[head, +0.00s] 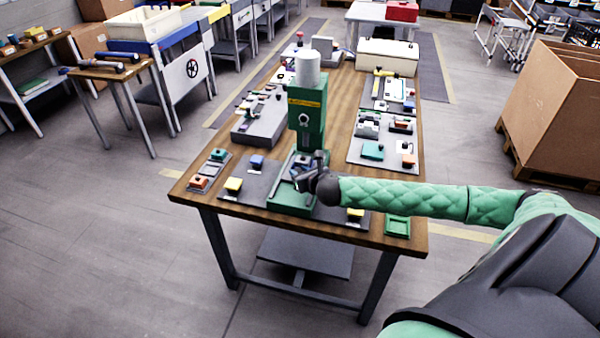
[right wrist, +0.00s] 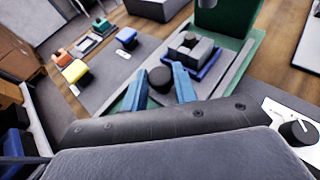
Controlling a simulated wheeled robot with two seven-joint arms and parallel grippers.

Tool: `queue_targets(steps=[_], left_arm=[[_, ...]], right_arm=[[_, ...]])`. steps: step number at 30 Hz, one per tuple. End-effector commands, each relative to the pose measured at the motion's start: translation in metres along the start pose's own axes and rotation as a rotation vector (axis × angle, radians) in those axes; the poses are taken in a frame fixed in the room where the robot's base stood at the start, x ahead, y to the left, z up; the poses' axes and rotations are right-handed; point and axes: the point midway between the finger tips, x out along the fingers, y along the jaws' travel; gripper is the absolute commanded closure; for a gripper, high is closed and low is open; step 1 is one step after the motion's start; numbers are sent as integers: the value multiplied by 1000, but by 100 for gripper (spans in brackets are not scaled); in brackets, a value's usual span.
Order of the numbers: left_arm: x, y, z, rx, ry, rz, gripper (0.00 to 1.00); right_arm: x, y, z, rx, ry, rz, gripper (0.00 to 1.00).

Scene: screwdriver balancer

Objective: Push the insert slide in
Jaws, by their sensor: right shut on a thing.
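The green press (head: 307,105) stands upright on the wooden table, and its green base also shows in the right wrist view (right wrist: 228,20). The insert slide (right wrist: 205,84) looks like a grey plate in the green-edged base, in front of the press column. A grey block in a blue holder (right wrist: 190,52) sits on it. A dark round knob (right wrist: 160,77) stands at its near end. My right gripper (head: 306,182) is at the front of the press; its blue fingers (right wrist: 161,86) are shut on the knob, one on each side. My left gripper is not in view.
A grey board with a yellow-topped block (head: 233,185) lies left of the press base, and a green tray (head: 398,226) lies at the front right corner. More fixtures (head: 372,151) stand on a light board at right. The table's front edge is close.

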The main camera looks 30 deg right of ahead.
Motion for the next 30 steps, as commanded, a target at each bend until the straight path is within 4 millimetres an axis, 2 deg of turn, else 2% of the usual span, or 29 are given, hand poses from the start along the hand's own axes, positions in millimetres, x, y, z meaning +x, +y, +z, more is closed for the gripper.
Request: queue_targets(steps=[10, 19, 20, 22, 30], left_arm=[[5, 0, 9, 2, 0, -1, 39], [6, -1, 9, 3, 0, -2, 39], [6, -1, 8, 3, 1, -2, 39], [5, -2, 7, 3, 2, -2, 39], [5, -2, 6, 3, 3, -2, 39]], right_arm=[[27, -30, 12, -2, -1, -2, 100], [29, -33, 14, -1, -2, -4, 100], [29, -33, 14, -1, -3, -4, 66], [29, -33, 14, -1, -2, -4, 52], [28, -32, 12, 0, -1, -2, 50]])
